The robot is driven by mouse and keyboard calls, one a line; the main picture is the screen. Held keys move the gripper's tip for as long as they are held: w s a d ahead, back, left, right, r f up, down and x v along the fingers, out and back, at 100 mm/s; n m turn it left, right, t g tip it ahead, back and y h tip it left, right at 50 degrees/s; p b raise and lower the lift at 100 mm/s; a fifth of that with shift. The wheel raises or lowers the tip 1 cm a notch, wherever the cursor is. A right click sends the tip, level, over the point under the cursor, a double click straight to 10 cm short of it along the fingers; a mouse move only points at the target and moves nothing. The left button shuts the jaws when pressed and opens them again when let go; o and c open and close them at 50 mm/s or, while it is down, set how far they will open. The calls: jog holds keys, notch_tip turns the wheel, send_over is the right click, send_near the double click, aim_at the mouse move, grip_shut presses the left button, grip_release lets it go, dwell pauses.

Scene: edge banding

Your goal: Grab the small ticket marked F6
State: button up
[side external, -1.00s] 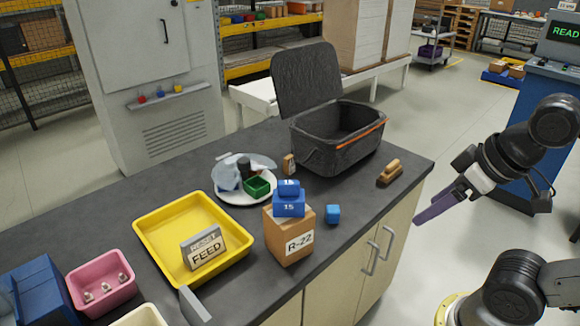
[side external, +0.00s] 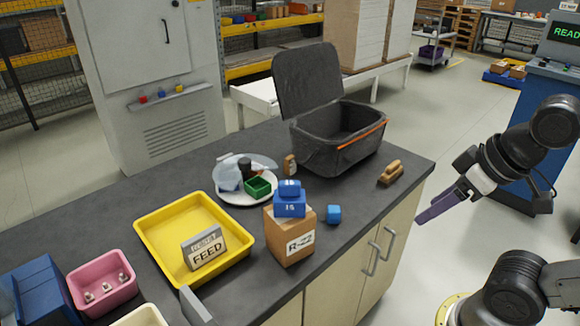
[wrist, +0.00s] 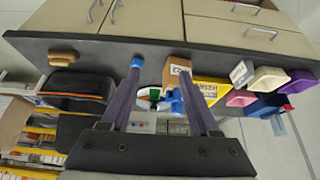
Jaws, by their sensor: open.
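I cannot read an F6 marking anywhere in these frames. Several small pale pieces lie in the pink bin (side external: 103,272) at the counter's left end, too small to read. A small brown tag-like piece (side external: 290,165) stands between the plate and the black crate; its marking is not readable. My gripper (side external: 437,207), with long purple fingers, is right of the counter, beyond its edge, apart from everything. In the wrist view my gripper (wrist: 160,70) has its two fingers spread with nothing held between them.
A yellow tray (side external: 160,225) holds a RESET FEED sign (side external: 204,247). A cardboard box marked R-22 (side external: 290,240) bears blue blocks (side external: 289,205).

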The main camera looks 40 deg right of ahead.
jog(key=w+r+n+t, duration=0.2)
jog(key=w+r+t, duration=0.1)
jog(key=w+r, duration=1)
jog(key=m+g, duration=0.2)
send_over(289, 158)
jog(key=s, duration=0.5)
notch_tip(289, 158, down, 25)
jog(key=x, duration=0.7)
jog(key=shift+d+f, duration=0.15)
jog(key=shift+f, duration=0.3)
jog(key=shift+x, duration=2.95)
